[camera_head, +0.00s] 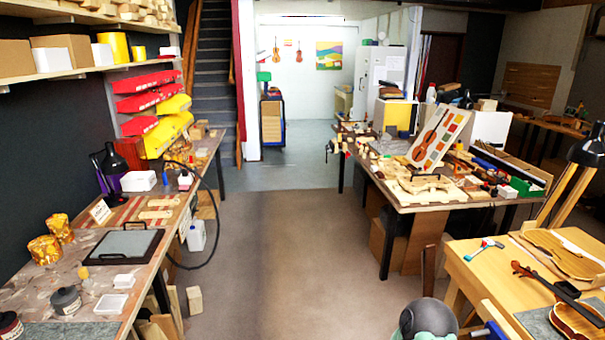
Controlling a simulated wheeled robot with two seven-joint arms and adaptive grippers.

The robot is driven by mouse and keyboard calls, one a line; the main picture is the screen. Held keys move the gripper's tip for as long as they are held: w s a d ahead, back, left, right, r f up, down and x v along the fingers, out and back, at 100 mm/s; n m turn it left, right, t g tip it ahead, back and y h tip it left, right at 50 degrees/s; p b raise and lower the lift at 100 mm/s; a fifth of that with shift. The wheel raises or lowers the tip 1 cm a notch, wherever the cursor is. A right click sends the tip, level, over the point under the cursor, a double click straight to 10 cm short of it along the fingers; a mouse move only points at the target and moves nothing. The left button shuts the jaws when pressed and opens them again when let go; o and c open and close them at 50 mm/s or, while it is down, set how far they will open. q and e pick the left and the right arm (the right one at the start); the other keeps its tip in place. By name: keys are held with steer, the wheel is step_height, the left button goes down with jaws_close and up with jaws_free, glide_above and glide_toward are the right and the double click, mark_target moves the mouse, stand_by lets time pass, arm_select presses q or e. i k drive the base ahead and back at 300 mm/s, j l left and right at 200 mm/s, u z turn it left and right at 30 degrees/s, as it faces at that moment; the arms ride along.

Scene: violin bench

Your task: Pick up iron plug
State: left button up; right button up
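I cannot make out an iron plug for certain in the head view. A black cable (219,190) rises in a loop from the left workbench (150,240) and hangs down past its front edge. I cannot tell what the cable's ends are attached to.
The floor (300,240) between the benches is clear. A white jug (196,236) stands beside the left bench, and a wooden block (194,300) is on the floor. A crowded table (405,205) stands right of the aisle. A bench with violins (470,262) is at lower right.

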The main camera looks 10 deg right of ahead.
mark_target(493, 194)
steer(key=i+z, duration=0.25)
steer(key=i, duration=0.25)
steer(key=i+z, duration=0.25)
steer(key=i, duration=0.25)
steer(key=i+j+z, duration=0.25)
steer(key=i, duration=0.2)
steer(key=i+j+z, duration=0.2)
steer(key=i, duration=0.3)
steer(key=i+l+z, duration=0.2)
steer(key=i+z, duration=1)
steer(key=i+j, duration=0.05)
steer(key=i, duration=0.05)
